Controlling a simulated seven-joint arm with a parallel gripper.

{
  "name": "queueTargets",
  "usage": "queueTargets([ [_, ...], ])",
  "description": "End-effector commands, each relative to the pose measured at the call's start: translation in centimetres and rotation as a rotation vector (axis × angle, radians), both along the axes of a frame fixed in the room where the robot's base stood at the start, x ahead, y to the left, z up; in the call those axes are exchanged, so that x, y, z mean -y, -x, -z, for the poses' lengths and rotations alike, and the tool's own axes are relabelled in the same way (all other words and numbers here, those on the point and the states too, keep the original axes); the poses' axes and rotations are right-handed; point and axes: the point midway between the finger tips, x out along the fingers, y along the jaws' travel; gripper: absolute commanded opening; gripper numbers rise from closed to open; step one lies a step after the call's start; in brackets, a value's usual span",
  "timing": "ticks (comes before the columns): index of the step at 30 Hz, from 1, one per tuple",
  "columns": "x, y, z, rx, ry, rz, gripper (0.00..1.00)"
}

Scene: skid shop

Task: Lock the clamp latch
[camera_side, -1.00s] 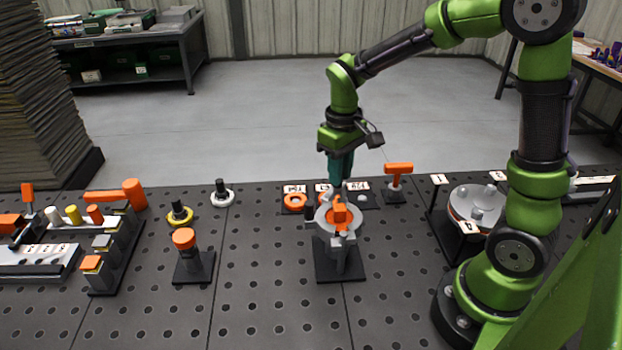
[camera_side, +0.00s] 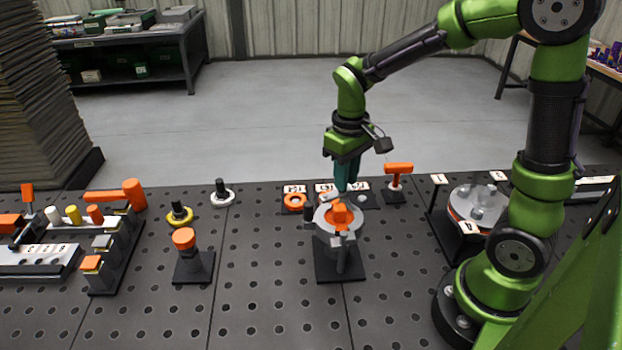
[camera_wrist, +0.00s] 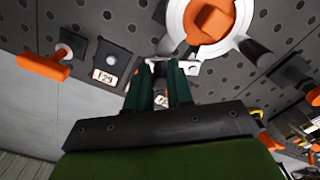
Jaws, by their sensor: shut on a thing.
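The clamp (camera_side: 324,218) stands on a dark post and base mid-table, a pale grey ring around an orange centre piece (camera_side: 340,214). In the wrist view the ring (camera_wrist: 243,22) and orange centre (camera_wrist: 210,20) show at the top. My gripper (camera_side: 347,187) points down at the far side of the ring. In the wrist view its teal fingers (camera_wrist: 162,68) are close together at a pale metal latch piece (camera_wrist: 190,60) beside the ring, shut on it. The fingers hide part of the latch, and whether it is locked cannot be told.
An orange T-handle (camera_side: 398,169) stands just right of my gripper. Labelled plates with an orange ring (camera_side: 295,201) lie behind the clamp. An orange-capped post (camera_side: 184,239) stands left, and a round grey fixture (camera_side: 476,205) right. The table in front is clear.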

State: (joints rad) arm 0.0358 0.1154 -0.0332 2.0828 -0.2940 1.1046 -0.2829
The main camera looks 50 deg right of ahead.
Motion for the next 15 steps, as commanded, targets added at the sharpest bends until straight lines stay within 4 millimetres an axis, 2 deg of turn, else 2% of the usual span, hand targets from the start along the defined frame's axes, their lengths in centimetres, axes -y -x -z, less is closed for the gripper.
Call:
queueTargets([
  [15,-0.66,0.85,0.05,-0.002,0.000,-0.003,0.10],
])
